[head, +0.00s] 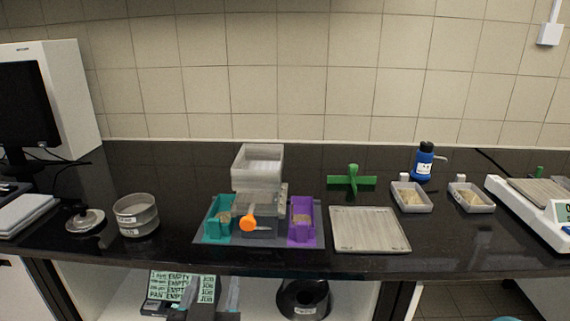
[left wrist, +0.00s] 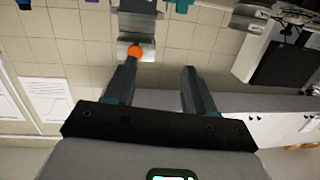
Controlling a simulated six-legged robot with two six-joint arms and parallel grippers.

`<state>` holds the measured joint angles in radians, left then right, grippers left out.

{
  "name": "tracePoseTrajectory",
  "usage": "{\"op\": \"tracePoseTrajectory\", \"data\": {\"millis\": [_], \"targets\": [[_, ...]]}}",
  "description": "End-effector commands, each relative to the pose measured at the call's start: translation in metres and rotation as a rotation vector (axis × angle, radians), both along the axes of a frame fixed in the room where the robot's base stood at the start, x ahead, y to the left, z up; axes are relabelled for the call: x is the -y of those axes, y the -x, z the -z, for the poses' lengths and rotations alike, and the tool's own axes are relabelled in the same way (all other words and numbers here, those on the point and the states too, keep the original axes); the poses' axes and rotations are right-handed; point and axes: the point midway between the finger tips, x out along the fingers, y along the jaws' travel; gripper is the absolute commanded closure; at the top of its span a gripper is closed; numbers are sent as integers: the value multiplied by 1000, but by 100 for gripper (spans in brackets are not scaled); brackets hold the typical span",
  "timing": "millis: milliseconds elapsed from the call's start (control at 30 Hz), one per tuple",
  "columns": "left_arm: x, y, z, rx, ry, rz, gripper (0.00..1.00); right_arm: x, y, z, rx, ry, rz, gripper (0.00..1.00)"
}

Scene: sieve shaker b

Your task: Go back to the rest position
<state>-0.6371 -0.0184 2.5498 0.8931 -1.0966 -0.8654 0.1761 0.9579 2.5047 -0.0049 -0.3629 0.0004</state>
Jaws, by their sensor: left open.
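My left gripper (head: 212,283) shows at the bottom of the head view, low in front of the bench's front edge. In the left wrist view its two dark fingers (left wrist: 159,68) are spread apart with nothing between them. The sieve shaker (head: 258,180) stands on the bench beyond it, with an orange knob (head: 248,223) at its front. The knob also shows in the left wrist view (left wrist: 134,52), past the fingertips and apart from them. My right gripper is in neither view.
A teal bin (head: 214,230) and a purple bin (head: 306,230) flank the shaker. A round sieve (head: 136,215) and a lid (head: 84,220) stand left. A flat tray (head: 369,230), two small trays, a blue bottle (head: 423,162) and a scale (head: 535,215) stand right. Labelled items lie below the bench.

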Motion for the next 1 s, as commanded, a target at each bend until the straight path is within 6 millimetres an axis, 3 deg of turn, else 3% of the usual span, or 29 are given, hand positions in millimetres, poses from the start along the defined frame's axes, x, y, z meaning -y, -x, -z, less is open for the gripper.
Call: {"op": "tracePoseTrajectory", "data": {"millis": [33,100,167,233,333,400,500,600,700,800,1000], "targets": [[-18,-13,19,-91,-45,-58,45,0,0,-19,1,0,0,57],[-40,-28,62,-223,-117,-108,45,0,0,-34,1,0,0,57],[-55,-34,105,-349,-163,-108,45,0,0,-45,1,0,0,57],[-67,-31,162,-509,-161,-81,45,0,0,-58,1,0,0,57],[-71,-4,242,-741,-76,-16,45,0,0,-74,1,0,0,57],[-65,27,290,-903,25,36,45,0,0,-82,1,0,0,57],[-42,78,340,-1110,194,109,45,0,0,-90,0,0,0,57],[-11,120,365,-1274,338,188,45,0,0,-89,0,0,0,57],[7,139,364,-1372,442,217,45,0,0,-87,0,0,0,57],[11,149,363,-1426,503,181,45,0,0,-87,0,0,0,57],[11,149,363,-1429,528,153,45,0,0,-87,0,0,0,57]]}}
